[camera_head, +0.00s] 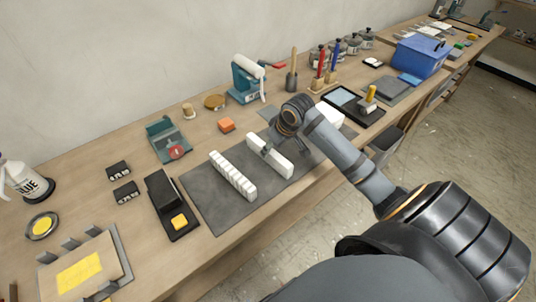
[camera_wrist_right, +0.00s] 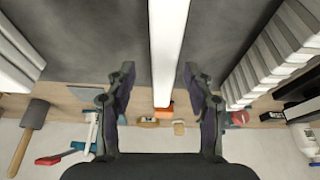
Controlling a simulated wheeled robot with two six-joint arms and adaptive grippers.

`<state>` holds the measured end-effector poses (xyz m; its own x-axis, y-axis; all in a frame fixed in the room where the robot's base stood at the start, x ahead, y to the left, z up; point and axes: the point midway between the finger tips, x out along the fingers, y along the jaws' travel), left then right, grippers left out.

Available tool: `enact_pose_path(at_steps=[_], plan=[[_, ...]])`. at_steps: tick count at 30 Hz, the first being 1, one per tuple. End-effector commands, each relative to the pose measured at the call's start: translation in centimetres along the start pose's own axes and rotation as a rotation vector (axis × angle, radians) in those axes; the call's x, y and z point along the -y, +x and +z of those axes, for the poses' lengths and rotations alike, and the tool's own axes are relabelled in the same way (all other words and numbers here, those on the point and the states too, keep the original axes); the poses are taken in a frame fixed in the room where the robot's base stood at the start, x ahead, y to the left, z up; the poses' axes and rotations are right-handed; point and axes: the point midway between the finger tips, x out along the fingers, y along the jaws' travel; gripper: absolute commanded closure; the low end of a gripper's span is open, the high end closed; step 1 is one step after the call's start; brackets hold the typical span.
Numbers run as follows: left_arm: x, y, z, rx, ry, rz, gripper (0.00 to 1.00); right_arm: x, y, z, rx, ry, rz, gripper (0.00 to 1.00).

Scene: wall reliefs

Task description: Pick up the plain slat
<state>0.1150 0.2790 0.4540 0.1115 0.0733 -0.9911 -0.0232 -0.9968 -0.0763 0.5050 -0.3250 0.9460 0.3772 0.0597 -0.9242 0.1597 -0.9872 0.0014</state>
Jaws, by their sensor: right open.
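The plain slat (camera_head: 281,164) is a smooth white bar lying on the dark grey mat (camera_head: 215,213). In the right wrist view the plain slat (camera_wrist_right: 168,40) runs lengthwise between the two fingers, with a gap on each side. My right gripper (camera_head: 285,150) is over the slat in the head view. Its fingers (camera_wrist_right: 158,72) are spread open and hold nothing. A notched white slat (camera_head: 232,176) lies to the left on the same mat; in the wrist view the notched slat (camera_wrist_right: 262,67) is at the right. My left gripper is not in view.
A white piece (camera_head: 330,115) is partly hidden behind my right arm. A black block with a yellow piece (camera_head: 180,221) stands left of the mat. An orange block (camera_head: 226,125) and a teal tool (camera_head: 248,80) stand behind. Bare mat lies between the slats.

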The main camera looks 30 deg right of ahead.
Motion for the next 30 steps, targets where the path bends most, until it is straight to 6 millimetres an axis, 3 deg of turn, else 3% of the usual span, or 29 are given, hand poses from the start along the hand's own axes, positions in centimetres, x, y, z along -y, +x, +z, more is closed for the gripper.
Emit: enact_pose_path(at_steps=[3,9,17,28,30], plan=[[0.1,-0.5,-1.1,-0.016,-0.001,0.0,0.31,0.5,1.7,0.1,0.002,0.005,-0.007,0.47],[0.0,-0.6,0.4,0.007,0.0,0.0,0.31,0.5,4.6,0.2,0.001,0.003,-0.003,0.47],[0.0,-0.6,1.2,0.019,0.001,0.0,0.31,0.5,5.0,0.2,0.001,0.0,-0.001,0.47],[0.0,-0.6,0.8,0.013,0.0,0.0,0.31,0.5,5.0,0.3,0.001,0.001,-0.001,0.97],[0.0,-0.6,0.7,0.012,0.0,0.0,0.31,0.5,5.0,0.3,0.001,0.001,-0.001,1.0]])
